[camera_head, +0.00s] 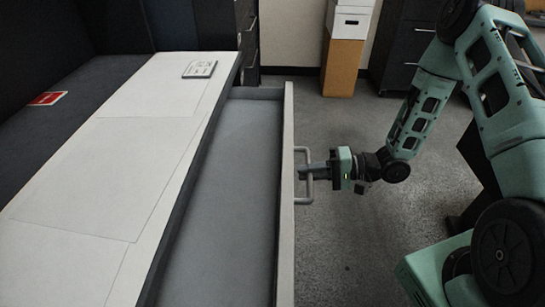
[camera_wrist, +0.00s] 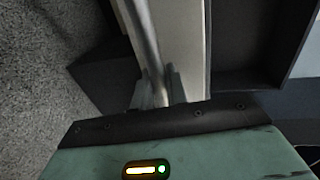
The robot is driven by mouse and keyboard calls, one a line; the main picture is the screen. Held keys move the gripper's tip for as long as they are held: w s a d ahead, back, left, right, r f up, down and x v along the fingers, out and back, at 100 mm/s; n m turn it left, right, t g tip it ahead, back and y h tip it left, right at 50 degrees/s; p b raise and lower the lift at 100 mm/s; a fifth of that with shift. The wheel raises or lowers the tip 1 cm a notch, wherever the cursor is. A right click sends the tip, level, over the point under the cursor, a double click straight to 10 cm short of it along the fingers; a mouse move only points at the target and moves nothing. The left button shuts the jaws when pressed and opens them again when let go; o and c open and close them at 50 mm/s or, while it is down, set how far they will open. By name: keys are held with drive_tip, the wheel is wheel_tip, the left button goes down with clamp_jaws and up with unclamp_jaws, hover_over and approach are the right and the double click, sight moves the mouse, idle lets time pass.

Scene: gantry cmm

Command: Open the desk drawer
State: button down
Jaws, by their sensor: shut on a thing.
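The desk drawer (camera_head: 236,175) is pulled well out from the desk (camera_head: 110,170), and its grey inside is empty where I see it. Its pale front panel (camera_head: 287,230) carries a bar handle (camera_head: 305,199). My gripper (camera_head: 308,172) reaches in from the right and is shut on the handle. In the wrist view, the two fingers (camera_wrist: 161,88) close around the handle bar (camera_wrist: 140,30), beside the pale front panel (camera_wrist: 182,35). The dark inside of the drawer (camera_wrist: 240,45) shows to the right there.
A flat white item (camera_head: 199,69) lies on the desktop, and a red card (camera_head: 47,98) lies on the dark surface at left. A cardboard box (camera_head: 342,65) with white boxes on top and a dark cabinet (camera_head: 405,45) stand at the back.

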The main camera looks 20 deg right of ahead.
drive_tip(key=f+p+v, duration=0.1)
drive_tip(key=p+v, duration=0.1)
drive_tip(key=v, duration=0.6)
drive_tip(key=shift+f, duration=0.3)
drive_tip(key=shift+d, duration=0.1)
drive_tip(key=c, duration=1.5)
unclamp_jaws()
drive_tip(key=v, duration=1.7)
drive_tip(key=shift+d+p, duration=0.2)
drive_tip(key=shift+p, duration=0.2)
